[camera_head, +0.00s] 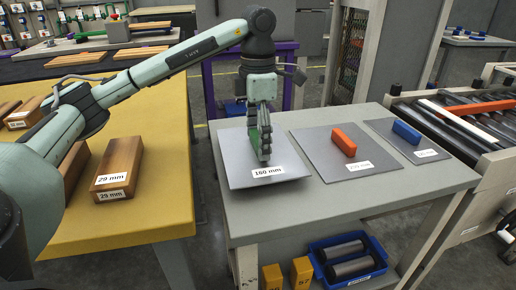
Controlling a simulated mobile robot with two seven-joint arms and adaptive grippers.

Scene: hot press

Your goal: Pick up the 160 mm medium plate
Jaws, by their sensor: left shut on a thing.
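The grey plate labelled 160 mm (284,172) is at the left end of the grey table. My left gripper (264,152) points down over its middle and is shut on its green handle (254,137). The fingers hide much of the handle. I cannot tell for sure whether the plate rests on the table or is slightly raised. My right gripper is not in view.
On the grey table (385,202), a plate with a red handle (343,141) and one with a blue handle (406,132) lie to the right. A roller rack (470,125) stands further right. A yellow table (160,190) with wooden blocks (119,163) is at left. A blue bin (350,283) sits below.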

